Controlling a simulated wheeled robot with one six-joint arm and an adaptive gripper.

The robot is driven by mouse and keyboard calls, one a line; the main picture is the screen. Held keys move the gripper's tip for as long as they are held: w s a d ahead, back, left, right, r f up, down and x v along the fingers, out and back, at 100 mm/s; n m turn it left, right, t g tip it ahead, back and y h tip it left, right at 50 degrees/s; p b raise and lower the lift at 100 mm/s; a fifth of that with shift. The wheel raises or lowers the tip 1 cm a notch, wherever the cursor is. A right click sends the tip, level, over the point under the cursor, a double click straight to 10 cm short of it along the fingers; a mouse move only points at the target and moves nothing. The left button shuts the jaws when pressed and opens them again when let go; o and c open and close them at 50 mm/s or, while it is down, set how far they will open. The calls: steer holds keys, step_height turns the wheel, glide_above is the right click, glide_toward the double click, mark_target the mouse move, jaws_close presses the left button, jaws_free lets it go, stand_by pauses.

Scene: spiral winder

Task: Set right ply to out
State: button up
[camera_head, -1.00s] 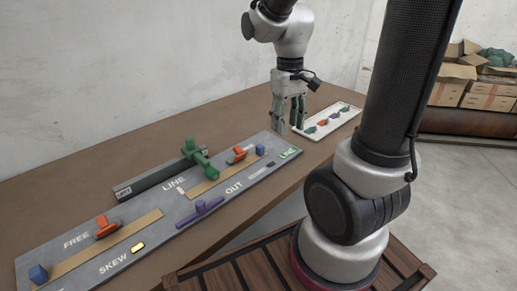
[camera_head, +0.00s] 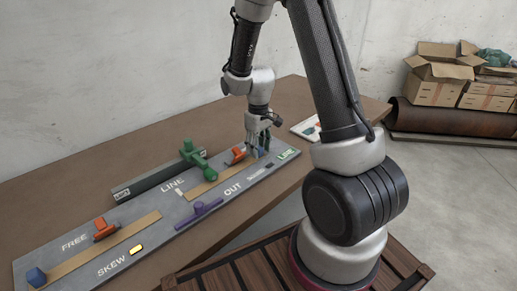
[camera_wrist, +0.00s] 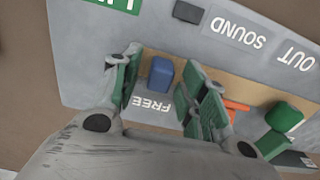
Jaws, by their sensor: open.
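The grey panel (camera_head: 155,235) carries two tan tracks. On the right track (camera_head: 205,188), an orange slider (camera_head: 238,155) stands left of a blue block (camera_head: 263,152). In the wrist view the blue block (camera_wrist: 162,77) shows beside the FREE label, and part of the orange slider (camera_wrist: 236,105) shows behind a finger. The OUT label (camera_wrist: 296,56) is further right. My gripper (camera_head: 257,147) is open, low over the right track's right end. In the wrist view my gripper (camera_wrist: 168,88) has its fingers either side of the blue block, and contact cannot be told.
The left track has its own orange slider (camera_head: 104,228) and blue block (camera_head: 36,276). A green handle (camera_head: 195,157) lies at the panel's back edge and a purple bar (camera_head: 199,208) at its front. A yellow lamp (camera_head: 136,249) is near SKEW. A white tray (camera_head: 305,127) stands behind right.

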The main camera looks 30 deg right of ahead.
mark_target(275, 146)
steer(key=shift+f, duration=0.4)
jaws_close()
steer(key=d, duration=0.2)
steer(key=w+d, duration=0.1)
steer(key=d, duration=0.2)
steer(key=w+d, duration=0.1)
steer(key=d, duration=0.2)
steer(key=shift+w, duration=0.2)
jaws_free()
steer(key=shift+d, duration=0.15)
step_height(275, 146, up, 12)
